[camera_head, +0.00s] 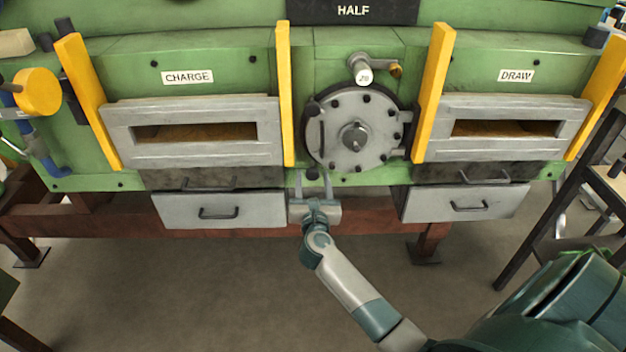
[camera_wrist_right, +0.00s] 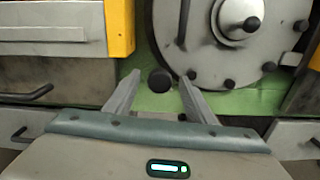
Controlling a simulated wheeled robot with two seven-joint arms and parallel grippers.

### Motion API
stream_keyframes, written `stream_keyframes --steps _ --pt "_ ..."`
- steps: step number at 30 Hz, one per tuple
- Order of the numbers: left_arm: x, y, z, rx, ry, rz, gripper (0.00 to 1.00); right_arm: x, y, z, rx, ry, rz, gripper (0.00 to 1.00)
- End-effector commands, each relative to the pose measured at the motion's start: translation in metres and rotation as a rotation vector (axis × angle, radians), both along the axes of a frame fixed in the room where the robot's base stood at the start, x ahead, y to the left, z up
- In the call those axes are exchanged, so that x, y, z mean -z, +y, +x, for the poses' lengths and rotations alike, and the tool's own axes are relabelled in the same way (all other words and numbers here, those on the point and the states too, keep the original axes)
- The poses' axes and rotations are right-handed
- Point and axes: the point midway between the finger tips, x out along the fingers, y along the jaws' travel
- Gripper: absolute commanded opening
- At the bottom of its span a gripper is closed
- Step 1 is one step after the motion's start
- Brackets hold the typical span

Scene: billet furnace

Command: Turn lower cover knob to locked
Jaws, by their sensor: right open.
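The round grey cover plate (camera_head: 340,140) with dark bolts around its rim sits in the middle of the green furnace front; its lower part shows in the right wrist view (camera_wrist_right: 205,60). A dark round knob (camera_wrist_right: 160,81), seemingly the lower cover knob, is just below and left of the plate; it also shows in the head view (camera_head: 312,173). My right gripper (camera_head: 313,182) is open, with its fingers pointing at the furnace. In the wrist view its fingertips (camera_wrist_right: 159,84) are on either side of the knob, apparently not touching it. My left gripper is out of view.
A yellow upright guide (camera_head: 286,100) stands left of the plate and another (camera_head: 433,95) right of it. Grey drawers (camera_head: 180,210) (camera_head: 500,203) hang below on both sides, near the gripper. A dark bolt-like knob (camera_head: 316,112) is at the plate's left edge. The floor in front is clear.

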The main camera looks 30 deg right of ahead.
Motion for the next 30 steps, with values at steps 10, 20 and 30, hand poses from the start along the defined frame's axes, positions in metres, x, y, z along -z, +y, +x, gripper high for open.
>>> stream_keyframes --steps 10,20,30 --pt "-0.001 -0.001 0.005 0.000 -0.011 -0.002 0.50 0.000 0.000 0.000 0.000 0.000 0.000 0.10" --pt "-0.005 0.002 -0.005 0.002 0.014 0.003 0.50 -0.002 0.001 0.000 0.000 0.023 -0.038 0.10" --pt "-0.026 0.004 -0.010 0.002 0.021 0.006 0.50 -0.004 0.001 0.000 0.001 0.125 -0.201 0.10"
